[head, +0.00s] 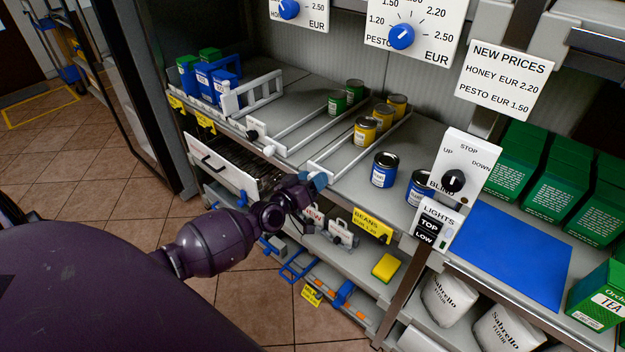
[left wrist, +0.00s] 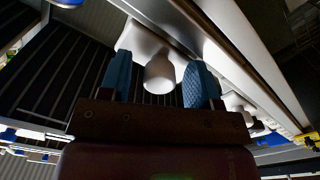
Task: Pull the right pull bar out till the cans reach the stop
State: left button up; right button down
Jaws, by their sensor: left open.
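A row of yellow cans (head: 366,131) stands on the upper shelf, along the right-hand white rail (head: 337,158). Green cans (head: 338,103) stand in the lane to its left. In the left wrist view a white knob (left wrist: 160,74) on a pale plate shows between the two blue fingertips of my left gripper (left wrist: 158,84). The fingers are apart, one on each side of the knob; I cannot tell whether either touches it. In the head view the gripper (head: 315,181) is at the shelf's front edge, by the right rail's near end, and hides the knob. My right gripper is out of view.
Blue cans (head: 384,171) stand right of the rail near the front edge. A white drawer (head: 214,164) is below left. A beans label (head: 372,224) and a yellow sponge-like block (head: 386,267) are below. Floor ahead is clear.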

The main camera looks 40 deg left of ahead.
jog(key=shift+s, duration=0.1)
